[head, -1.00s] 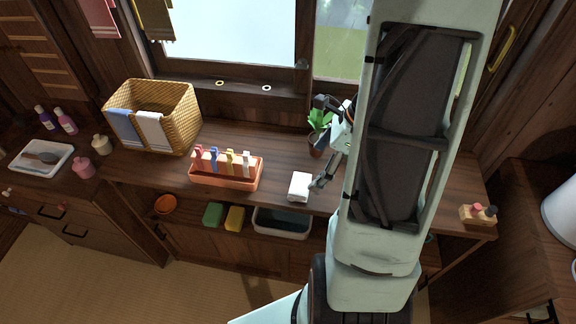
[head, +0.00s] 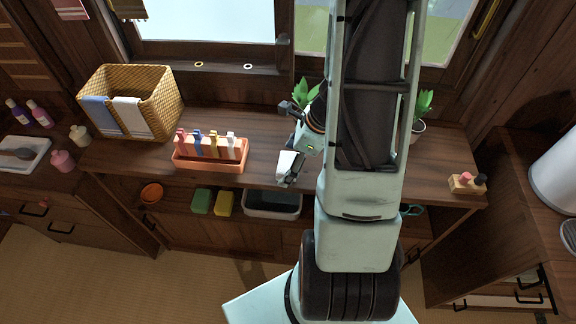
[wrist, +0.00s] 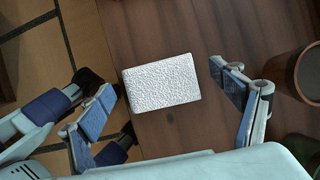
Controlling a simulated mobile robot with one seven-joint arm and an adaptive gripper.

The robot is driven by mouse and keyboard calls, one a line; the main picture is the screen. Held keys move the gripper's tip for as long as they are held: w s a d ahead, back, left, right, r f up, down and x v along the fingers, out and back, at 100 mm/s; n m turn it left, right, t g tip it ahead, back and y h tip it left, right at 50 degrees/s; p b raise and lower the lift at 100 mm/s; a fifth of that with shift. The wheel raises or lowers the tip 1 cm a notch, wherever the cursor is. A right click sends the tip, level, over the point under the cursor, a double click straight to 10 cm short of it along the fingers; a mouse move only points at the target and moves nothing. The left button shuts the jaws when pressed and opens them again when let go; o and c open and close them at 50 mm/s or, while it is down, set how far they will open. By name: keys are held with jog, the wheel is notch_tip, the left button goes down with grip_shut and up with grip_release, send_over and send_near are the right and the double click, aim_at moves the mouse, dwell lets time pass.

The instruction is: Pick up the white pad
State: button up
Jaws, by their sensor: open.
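The white pad (wrist: 163,83) is a small textured rectangle lying flat on the dark wooden counter (wrist: 185,135) near its front edge. My gripper (wrist: 160,92) is open, with its blue-faced fingers apart on the left and right sides of the pad. Neither finger clearly touches the pad in the wrist view. In the head view the pad (head: 287,163) is partly hidden by my gripper (head: 290,172), which is over the counter beside the orange rack.
A plant pot (wrist: 308,74) stands right of my gripper. On the counter are an orange rack of colored pegs (head: 210,162) and a wicker basket (head: 160,95) with towels. A shelf below holds a grey bin (head: 272,210) and green and yellow blocks (head: 212,202).

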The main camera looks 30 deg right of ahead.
jog(key=shift+c, duration=0.6)
jog(key=c, duration=1)
jog(key=shift+c, duration=0.2)
